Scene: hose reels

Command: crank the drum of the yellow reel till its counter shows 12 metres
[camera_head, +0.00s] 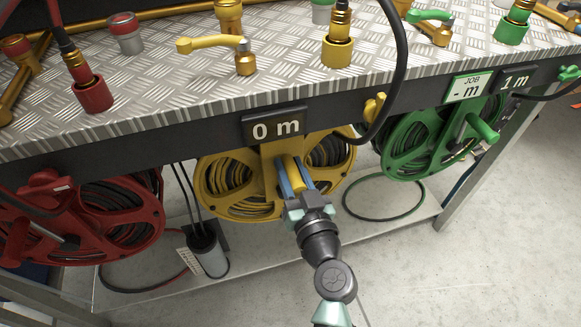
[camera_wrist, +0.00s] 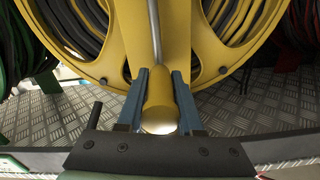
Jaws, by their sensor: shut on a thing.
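The yellow reel (camera_head: 230,190) hangs under the front edge of the metal bench, with black hose wound on its drum. The counter (camera_head: 275,126) above it reads 0 m. My gripper (camera_head: 293,176) is in front of the reel, its blue fingers shut on the yellow crank handle (camera_head: 293,172). In the wrist view the handle (camera_wrist: 160,108) sits between the two fingers (camera_wrist: 160,92), its rounded end towards the camera. A grey crank rod (camera_wrist: 154,30) runs from it across the yellow reel (camera_wrist: 118,40).
A red reel (camera_head: 150,215) hangs at left and a green reel (camera_head: 400,150) at right, its counter (camera_head: 515,80) reading 1 m. Yellow and red valves stand on the bench top (camera_head: 170,80). Open floor lies at lower right.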

